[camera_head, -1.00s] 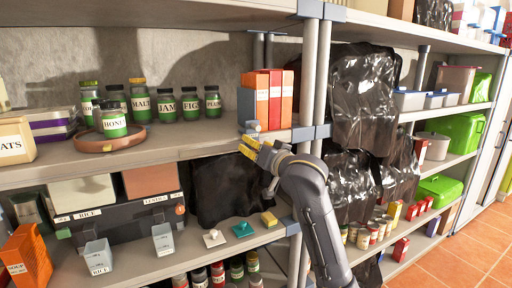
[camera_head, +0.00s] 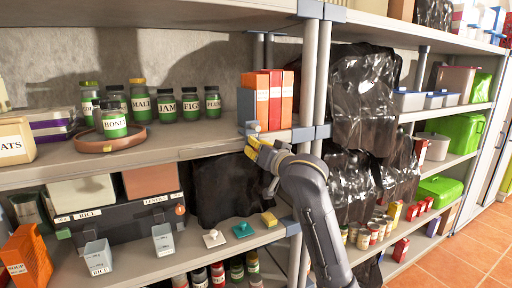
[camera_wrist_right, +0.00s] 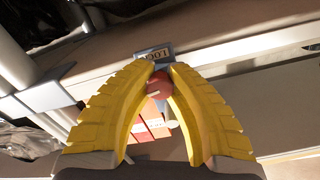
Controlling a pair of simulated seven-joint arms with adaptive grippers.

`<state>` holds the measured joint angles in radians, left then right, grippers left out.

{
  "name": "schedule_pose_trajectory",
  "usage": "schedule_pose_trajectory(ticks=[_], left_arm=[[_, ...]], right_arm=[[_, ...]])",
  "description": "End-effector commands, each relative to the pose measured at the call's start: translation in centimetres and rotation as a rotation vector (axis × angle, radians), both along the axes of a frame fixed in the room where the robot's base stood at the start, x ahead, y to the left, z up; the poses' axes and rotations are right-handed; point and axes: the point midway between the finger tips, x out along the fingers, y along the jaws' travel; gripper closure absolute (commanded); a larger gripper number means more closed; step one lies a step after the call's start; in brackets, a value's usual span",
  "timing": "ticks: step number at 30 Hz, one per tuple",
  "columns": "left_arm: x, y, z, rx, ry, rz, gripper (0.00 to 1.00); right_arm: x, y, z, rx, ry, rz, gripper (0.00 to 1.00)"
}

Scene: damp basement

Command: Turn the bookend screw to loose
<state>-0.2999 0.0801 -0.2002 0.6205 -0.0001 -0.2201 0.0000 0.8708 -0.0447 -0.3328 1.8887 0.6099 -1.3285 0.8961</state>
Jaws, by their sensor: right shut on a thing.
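A grey label plate (camera_wrist_right: 153,54) just beyond the fingertips has upside-down lettering, partly hidden, that seems to begin "LOO". In the head view, my right gripper (camera_head: 256,147) is at the shelf edge, and its fingers hide the knob. My left gripper is not in view.
A shelf post (camera_head: 316,80) stands close to the right of my right gripper. Several labelled jars (camera_head: 191,104) and a round brown tray (camera_head: 142,142) stand left on the same shelf.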

Motion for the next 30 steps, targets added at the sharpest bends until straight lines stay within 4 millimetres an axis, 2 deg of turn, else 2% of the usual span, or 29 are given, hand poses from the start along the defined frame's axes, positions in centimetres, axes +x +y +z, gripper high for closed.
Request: schedule_pose_trajectory(ticks=[1,16,30], left_arm=[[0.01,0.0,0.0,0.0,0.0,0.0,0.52],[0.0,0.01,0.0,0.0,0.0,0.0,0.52],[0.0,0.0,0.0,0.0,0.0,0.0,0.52]], right_arm=[[0.07,0.01,-0.46,-0.007,0.007,-0.001,1.0],[0.13,-0.06,-0.6,-0.097,-0.035,-0.002,1.0],[0.25,-0.26,-0.76,-0.47,-0.222,-0.003,1.0]])
